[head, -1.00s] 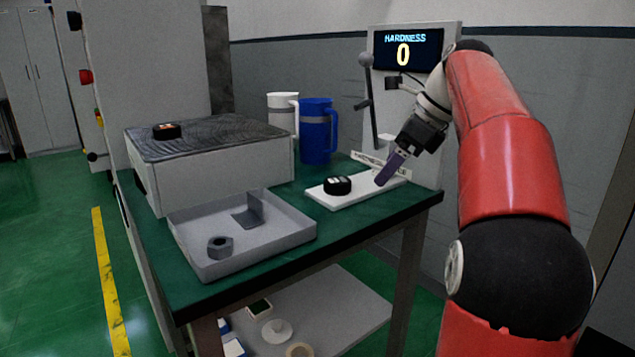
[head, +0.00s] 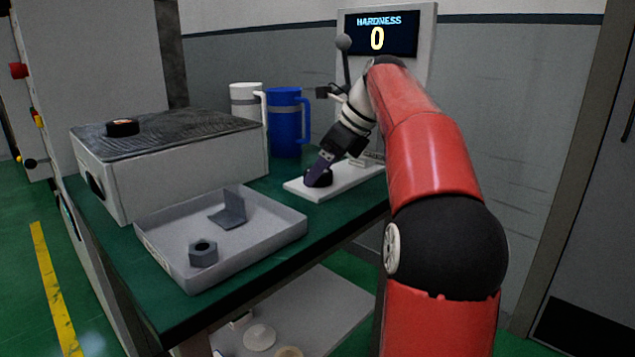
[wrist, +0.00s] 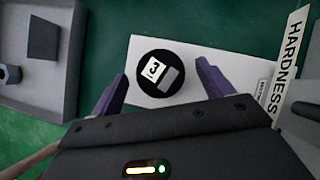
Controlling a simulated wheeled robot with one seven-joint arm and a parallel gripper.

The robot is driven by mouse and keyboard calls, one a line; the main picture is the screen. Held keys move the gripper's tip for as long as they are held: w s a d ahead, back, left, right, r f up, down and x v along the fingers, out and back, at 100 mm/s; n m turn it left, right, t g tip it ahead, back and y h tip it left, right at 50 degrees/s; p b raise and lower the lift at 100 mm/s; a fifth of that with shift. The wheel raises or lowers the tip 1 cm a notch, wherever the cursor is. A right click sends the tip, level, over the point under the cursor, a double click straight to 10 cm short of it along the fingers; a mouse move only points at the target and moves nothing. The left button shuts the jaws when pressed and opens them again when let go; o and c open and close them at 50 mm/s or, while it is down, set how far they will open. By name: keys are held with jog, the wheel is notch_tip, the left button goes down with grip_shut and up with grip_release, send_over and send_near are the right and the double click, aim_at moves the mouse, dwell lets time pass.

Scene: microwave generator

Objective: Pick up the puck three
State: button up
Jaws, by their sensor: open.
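Puck three (wrist: 172,84) is a black disc with a white label reading "3" and a grey patch. It lies on a white plate (wrist: 142,50) on the green table. In the head view the puck (head: 318,177) is partly hidden by my gripper, and the white plate (head: 338,186) shows around it. My gripper (wrist: 163,78) is open, with one purple finger on each side of the puck in the wrist view. I see no contact between fingers and puck. In the head view my gripper (head: 322,168) is right at the puck.
A grey tray (head: 160,255) with a nut (head: 203,253) and a bracket stands left of the plate. Behind are a box (head: 175,180) with another black puck (head: 122,127) on top, a blue jug (head: 287,125) and a white jug (head: 243,100). The hardness display (head: 381,35) reads 0.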

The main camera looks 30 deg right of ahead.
jog(key=shift+w+a+f, duration=0.1)
jog(key=shift+f, duration=0.1)
jog(key=c, duration=1.2)
jog(key=shift+o, duration=0.2)
